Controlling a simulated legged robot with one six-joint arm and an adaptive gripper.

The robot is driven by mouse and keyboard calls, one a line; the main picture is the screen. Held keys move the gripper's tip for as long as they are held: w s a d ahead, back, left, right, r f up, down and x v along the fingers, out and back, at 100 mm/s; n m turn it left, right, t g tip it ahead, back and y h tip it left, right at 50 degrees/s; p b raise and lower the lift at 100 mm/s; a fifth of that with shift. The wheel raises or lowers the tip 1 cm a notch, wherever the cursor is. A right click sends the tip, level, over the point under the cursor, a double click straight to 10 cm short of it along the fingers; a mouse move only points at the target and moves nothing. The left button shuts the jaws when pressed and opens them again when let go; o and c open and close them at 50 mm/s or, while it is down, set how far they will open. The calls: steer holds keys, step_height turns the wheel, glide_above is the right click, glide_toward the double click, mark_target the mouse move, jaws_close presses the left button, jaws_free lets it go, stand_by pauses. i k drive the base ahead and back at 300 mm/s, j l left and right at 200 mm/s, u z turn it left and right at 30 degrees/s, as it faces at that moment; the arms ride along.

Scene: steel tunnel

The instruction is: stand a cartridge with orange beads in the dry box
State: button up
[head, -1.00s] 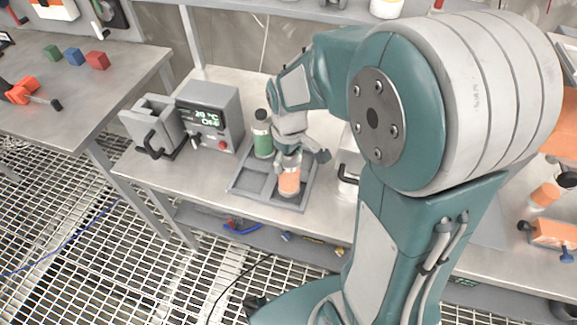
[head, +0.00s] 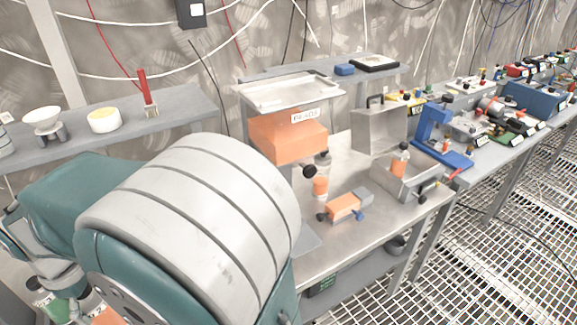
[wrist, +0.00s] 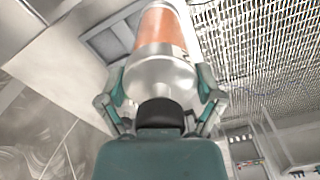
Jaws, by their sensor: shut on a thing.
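In the wrist view my gripper (wrist: 162,88) is shut around the clear end of a cartridge with orange beads (wrist: 163,32); its dark cap points toward my palm and its far end is cut off. In the head view my arm hides most of the gripper, and a bit of the orange cartridge (head: 106,316) shows at the bottom left edge.
An orange bin (head: 287,138) labelled BEADS sits behind, under a pale tray (head: 290,90). A grey upright panel (head: 382,130) stands behind the box. A blue stand (head: 435,135) is to its right.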

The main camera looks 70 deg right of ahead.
mark_target(410, 173)
steer(key=k+z, duration=0.3)
steer(key=k+l+z, duration=0.1)
steer(key=z, duration=0.25)
steer(key=l+z, duration=0.2)
steer(key=z, duration=0.2)
steer(key=l+z, duration=0.45)
steer(key=z, duration=0.3)
steer(key=i+l, duration=0.15)
steer(key=l, duration=0.2)
steer(key=i+l, duration=0.1)
steer(key=l, duration=0.25)
steer(key=i+l, duration=0.15)
steer(key=l, duration=0.2)
steer(key=i+l, duration=0.1)
steer(key=l, duration=0.25)
steer(key=i+l, duration=0.15)
steer(key=l, duration=0.2)
steer(key=i+l, duration=0.1)
steer(key=l, duration=0.25)
